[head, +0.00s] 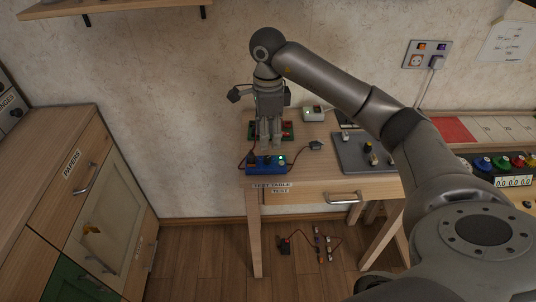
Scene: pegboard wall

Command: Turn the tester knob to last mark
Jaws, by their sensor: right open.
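A small blue box (258,168), which looks like the tester, sits near the front edge of the test table (315,175). It has a small green light on its top right and a dark knob-like part at its top middle. The knob's mark and the scale are too small to read. My right gripper (270,142) points down just behind the box, with its fingers open and close to the knob area. I cannot tell whether it touches the box. My left gripper is not in view.
A green and red board (288,130) lies behind the gripper, partly hidden. A white device (313,113) stands at the back. A grey panel (352,155) with knobs is to the right. A dark cable plug (316,146) lies between. Cables (300,240) lie on the floor.

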